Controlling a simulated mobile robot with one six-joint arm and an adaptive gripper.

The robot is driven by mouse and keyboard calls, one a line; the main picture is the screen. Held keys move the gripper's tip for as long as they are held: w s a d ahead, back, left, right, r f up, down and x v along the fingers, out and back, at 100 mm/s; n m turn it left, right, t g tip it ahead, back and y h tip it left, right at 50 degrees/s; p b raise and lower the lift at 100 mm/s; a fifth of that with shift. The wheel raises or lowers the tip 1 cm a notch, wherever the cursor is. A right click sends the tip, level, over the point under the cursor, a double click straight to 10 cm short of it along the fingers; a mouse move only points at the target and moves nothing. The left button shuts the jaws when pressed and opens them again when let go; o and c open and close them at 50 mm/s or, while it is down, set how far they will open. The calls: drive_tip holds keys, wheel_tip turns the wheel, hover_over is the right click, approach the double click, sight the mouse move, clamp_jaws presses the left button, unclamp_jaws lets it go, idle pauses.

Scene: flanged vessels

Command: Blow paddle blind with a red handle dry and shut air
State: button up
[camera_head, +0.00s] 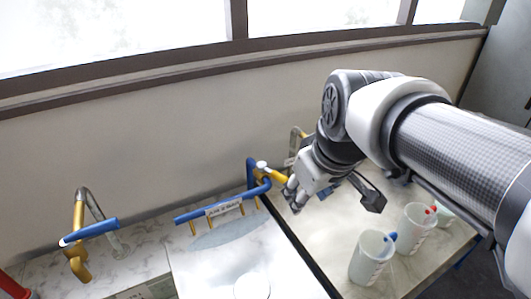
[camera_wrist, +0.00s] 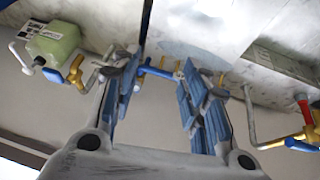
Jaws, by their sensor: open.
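My gripper (camera_head: 293,194) is open and empty, just right of a yellow fitting (camera_head: 276,176) on the blue air pipe. In the wrist view its blue-padded fingers (camera_wrist: 158,72) stand apart, with part of the blue pipe (camera_wrist: 157,71) beyond them. The blue pipe (camera_head: 190,216) carries a labelled plate (camera_head: 224,208) and several thin yellow nozzles. A white knob (camera_head: 261,165) sits by the yellow fitting. A red tip (camera_head: 434,210) shows at the rim of a translucent beaker (camera_head: 417,232) at right; the paddle itself is not clear. Whether air flows cannot be seen.
Another beaker (camera_head: 369,262) holds a blue-tipped item (camera_head: 392,237). A third beaker (camera_head: 447,213) stands behind. A blue lever (camera_head: 91,231) on a yellow tap (camera_head: 77,265) is at left. A red part (camera_head: 12,284) is at the lower left edge. The wall closes the back.

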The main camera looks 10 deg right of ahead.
sight(281, 176)
drive_tip(key=w+d+n, duration=0.2)
drive_tip(key=w+n, duration=0.2)
drive_tip(key=w, duration=1.1)
drive_tip(key=b+x, duration=0.1)
drive_tip(key=x, duration=0.5)
drive_tip(key=b+x, duration=0.2)
drive_tip(key=x, duration=0.4)
drive_tip(key=a+b+x, duration=0.1)
drive_tip(key=b+x, duration=0.1)
drive_tip(key=x, duration=0.4)
drive_tip(key=shift+w, duration=0.35)
clamp_jaws()
